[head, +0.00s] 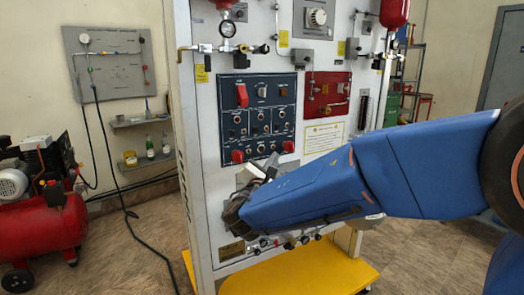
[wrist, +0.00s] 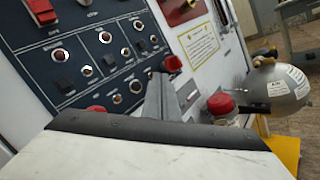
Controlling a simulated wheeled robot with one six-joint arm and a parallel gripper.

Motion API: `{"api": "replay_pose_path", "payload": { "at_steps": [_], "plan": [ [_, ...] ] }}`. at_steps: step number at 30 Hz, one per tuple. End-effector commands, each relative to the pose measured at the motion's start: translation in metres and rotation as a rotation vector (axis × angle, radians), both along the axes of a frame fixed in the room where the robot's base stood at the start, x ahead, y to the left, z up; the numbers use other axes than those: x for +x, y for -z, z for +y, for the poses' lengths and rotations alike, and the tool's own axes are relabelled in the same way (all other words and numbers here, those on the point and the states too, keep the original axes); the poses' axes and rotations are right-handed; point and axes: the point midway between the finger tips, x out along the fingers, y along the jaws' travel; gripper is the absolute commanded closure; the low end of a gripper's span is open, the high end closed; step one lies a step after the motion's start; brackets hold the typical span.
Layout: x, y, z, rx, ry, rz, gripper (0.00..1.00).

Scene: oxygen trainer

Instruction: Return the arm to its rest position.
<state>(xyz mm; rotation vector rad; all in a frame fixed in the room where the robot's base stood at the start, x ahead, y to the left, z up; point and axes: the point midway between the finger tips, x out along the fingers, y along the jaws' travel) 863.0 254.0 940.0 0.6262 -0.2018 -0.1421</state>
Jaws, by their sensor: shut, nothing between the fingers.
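My blue arm reaches from the right edge across the front of the white trainer cabinet (head: 207,150) in the head view. My gripper (head: 262,165) is at the arm's far end, in front of the cabinet just below the dark switch panel (head: 258,117). In the wrist view my gripper (wrist: 160,85) shows its fingers together in the middle, with nothing held. The switch panel (wrist: 80,55) is behind it there, with a red rocker switch and several round switches. Part of the cabinet's lower front is hidden behind my arm.
A red knob (wrist: 220,104) and a silver cylinder (wrist: 275,92) stand close to the right of my gripper in the wrist view. A yellow base (head: 330,268) lies under the cabinet. A red compressor (head: 42,225) stands at left. The floor between is open except for a black hose (head: 125,200).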

Motion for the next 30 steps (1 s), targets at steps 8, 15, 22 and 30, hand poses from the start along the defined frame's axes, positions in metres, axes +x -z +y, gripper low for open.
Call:
{"api": "replay_pose_path", "payload": {
  "at_steps": [8, 15, 22, 30],
  "plan": [
    [0.0, 0.0, -0.003, 0.004, 0.005, 0.002, 1.0],
    [-0.007, 0.005, -0.088, 0.139, 0.152, 0.077, 1.0],
    [-0.051, 0.03, -0.221, 0.42, 0.411, 0.198, 1.0],
    [-0.145, 0.079, -0.335, 0.836, 0.707, 0.305, 1.0]
  ]
}}
